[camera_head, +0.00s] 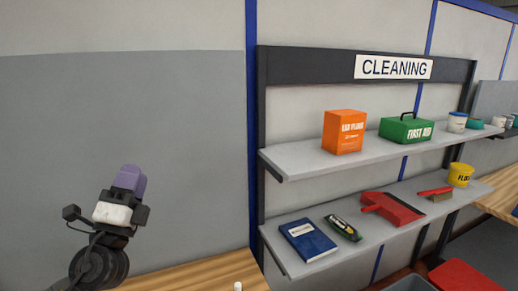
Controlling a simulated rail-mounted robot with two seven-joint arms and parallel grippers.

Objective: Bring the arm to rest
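My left gripper (122,195) is raised at the lower left, in front of a plain grey wall panel. Dark gripper parts surround a white piece, and a purple block stands above them. I cannot tell whether the purple and white parts belong to the gripper or are held in it. The finger gap does not show, so open or shut is unclear. The gripper is well apart from the shelves. My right gripper is not in view.
A rack marked CLEANING (393,67) stands at right. Its upper shelf holds an orange box (344,132) and green first aid case (406,129). Its lower shelf holds a blue book (307,241), red dustpan (391,208) and yellow tub (460,175). A wooden surface (195,275) lies below.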

